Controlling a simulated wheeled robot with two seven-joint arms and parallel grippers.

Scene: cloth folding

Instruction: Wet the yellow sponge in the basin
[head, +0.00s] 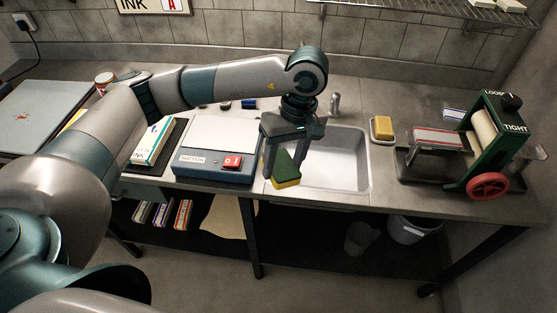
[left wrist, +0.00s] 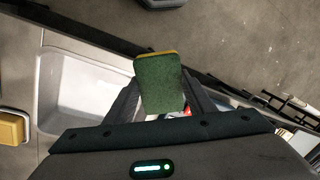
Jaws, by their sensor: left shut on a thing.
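The sponge (head: 286,170) is yellow with a dark green side and hangs in my left gripper (head: 283,160) at the left side of the basin. My left gripper is shut on it, and the sponge also shows between the fingers in the left wrist view (left wrist: 160,85). The basin (head: 345,165) is a pale rectangular sink set in the counter. It looks empty from here, with no water that I can make out. The tap (head: 335,104) stands behind the basin. In the left wrist view the basin (left wrist: 75,100) lies to the left of the sponge. My right gripper is not in view.
A yellow soap bar (head: 382,127) sits on a dish right of the basin. A suction device (head: 212,162) with a red switch stands close on the left. A green roller press (head: 490,145) stands at the right. A grey bucket (head: 407,229) is under the counter.

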